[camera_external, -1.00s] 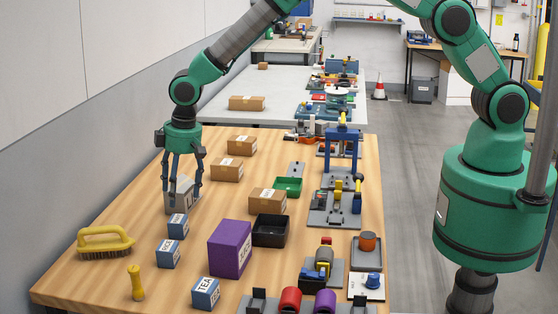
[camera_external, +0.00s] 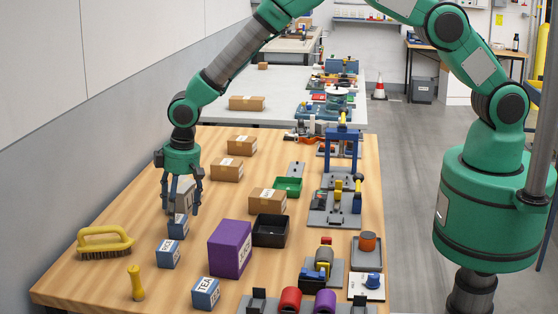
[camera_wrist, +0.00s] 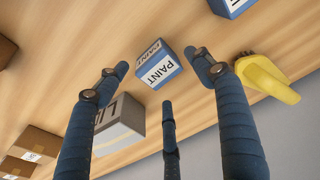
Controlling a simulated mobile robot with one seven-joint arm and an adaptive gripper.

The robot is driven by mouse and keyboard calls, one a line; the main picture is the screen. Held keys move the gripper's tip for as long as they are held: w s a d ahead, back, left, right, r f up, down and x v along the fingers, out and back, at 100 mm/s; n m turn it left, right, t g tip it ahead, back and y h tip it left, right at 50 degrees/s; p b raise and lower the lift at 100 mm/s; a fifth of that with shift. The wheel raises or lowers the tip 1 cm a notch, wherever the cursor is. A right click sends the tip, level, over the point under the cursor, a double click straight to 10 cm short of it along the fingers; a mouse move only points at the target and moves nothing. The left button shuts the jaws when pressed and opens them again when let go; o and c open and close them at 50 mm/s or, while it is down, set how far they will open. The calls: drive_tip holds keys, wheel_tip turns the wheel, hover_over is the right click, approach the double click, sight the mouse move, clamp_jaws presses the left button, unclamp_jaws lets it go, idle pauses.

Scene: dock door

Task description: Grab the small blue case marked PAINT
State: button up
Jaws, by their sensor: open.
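The small blue-and-white case marked PAINT (camera_wrist: 155,68) lies on the wooden table. In the wrist view it shows beyond and between my fingertips, with no finger closed on it. In the external view it appears to be the blue case (camera_external: 178,228) just under my gripper (camera_external: 182,208), its upper part partly covered by the fingers. My gripper, also in the wrist view (camera_wrist: 160,76), has three dark fingers spread open and holds nothing.
A grey box (camera_wrist: 121,128) stands close beside the case, near one finger. Another blue case (camera_external: 168,254) and a tall purple box (camera_external: 230,249) stand nearer the camera. A yellow brush (camera_external: 104,242) lies to the left. Brown boxes (camera_external: 227,169) stand behind.

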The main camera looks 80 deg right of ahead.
sight(178, 218)
drive_tip(key=shift+w+f, duration=0.2)
drive_tip(key=shift+f, duration=1.8)
drive_tip(key=shift+c, duration=0.5)
drive_tip(key=c, duration=1.1)
